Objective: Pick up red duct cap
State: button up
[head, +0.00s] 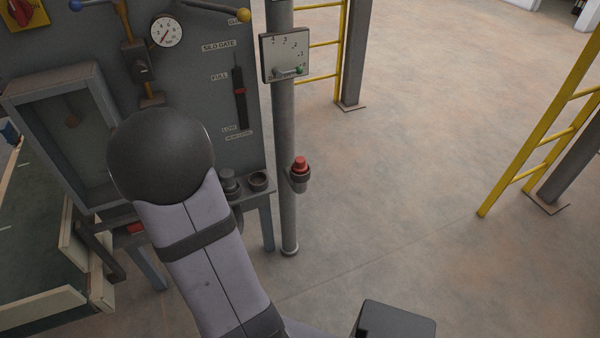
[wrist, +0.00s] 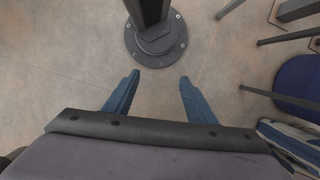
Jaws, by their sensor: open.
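A small red cap-like piece (head: 301,163) sits upright on a dark round holder (head: 299,179) on the side of the grey post (head: 285,120) in the head view. A second red patch (head: 136,228) shows low on the bench left of my arm, mostly hidden; I cannot tell what it is. In the wrist view my gripper (wrist: 159,76) is open, its two blue fingers wide apart with nothing between them. It points at the floor near a dark post with a bolted round foot (wrist: 158,48). The gripper is hidden in the head view, and neither red piece shows in the wrist view.
A grey panel (head: 200,75) with a gauge and slider stands behind my arm. Two dark cups (head: 258,180) (head: 229,181) sit on its ledge. A dial plate (head: 285,55) is on the post. Yellow ladders (head: 540,130) stand at right. The floor between is clear.

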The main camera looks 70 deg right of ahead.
jog(key=w+d+f+m+b, duration=0.1)
jog(key=d+f+m, duration=0.1)
jog(key=d+f, duration=0.35)
jog(key=d+f+m+b, duration=0.1)
jog(key=d+f, duration=0.1)
jog(key=d, duration=0.7)
jog(key=m+t+h, duration=0.1)
jog(key=m+h, duration=0.5)
jog(key=m, duration=0.4)
send_near(299, 160)
jog(key=d+f, duration=0.1)
jog(key=f, duration=0.1)
jog(key=shift+s+m, duration=0.25)
jog(key=shift+m, duration=0.55)
jog(key=shift+x, duration=1.05)
jog(key=shift+f, duration=0.1)
